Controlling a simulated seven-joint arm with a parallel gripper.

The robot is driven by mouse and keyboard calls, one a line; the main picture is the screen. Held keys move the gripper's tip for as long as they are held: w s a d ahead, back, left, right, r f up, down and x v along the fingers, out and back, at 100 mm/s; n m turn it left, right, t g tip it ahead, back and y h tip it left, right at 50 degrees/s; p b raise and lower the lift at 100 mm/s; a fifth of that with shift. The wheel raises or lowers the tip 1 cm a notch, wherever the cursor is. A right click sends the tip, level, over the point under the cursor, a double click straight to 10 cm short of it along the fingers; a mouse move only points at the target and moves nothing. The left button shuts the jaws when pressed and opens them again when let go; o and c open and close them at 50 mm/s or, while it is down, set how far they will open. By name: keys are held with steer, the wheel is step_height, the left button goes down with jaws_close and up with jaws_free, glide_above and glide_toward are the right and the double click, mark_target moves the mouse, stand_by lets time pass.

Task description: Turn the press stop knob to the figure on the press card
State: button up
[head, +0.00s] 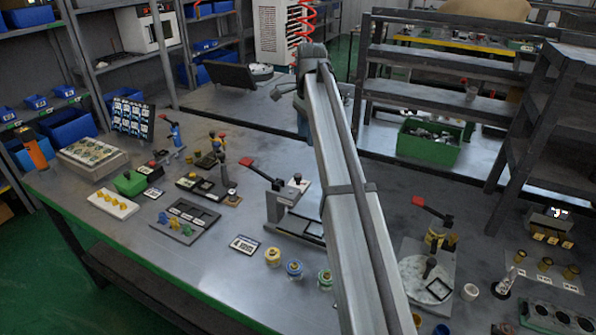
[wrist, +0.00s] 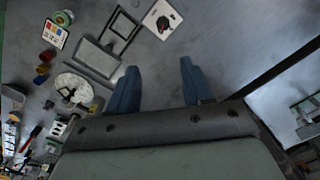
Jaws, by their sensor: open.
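The knob's setting is too small to read. A white card with dark figures (head: 243,244) lies left of several jars; whether it is the press card I cannot tell. In the wrist view my gripper (wrist: 160,84) is open and empty above the bench, with blue fingers spread apart.
A second red-levered device (head: 436,228) stands on a pale base at the right. Jars (head: 294,269) stand in front of the press. Trays and cards crowd the bench's left side. Bare bench (head: 200,272) shows at the front left. Shelves (head: 440,60) stand behind.

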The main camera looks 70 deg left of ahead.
mark_target(298, 175)
steer(key=f, duration=0.4)
steer(key=s+f, duration=0.1)
steer(key=f, duration=0.3)
steer(key=s+f, duration=0.1)
steer(key=f, duration=0.4)
steer(key=shift+s+a+f, duration=0.1)
steer(key=shift+s+a, duration=0.1)
steer(key=shift+a, duration=0.2)
jaws_close()
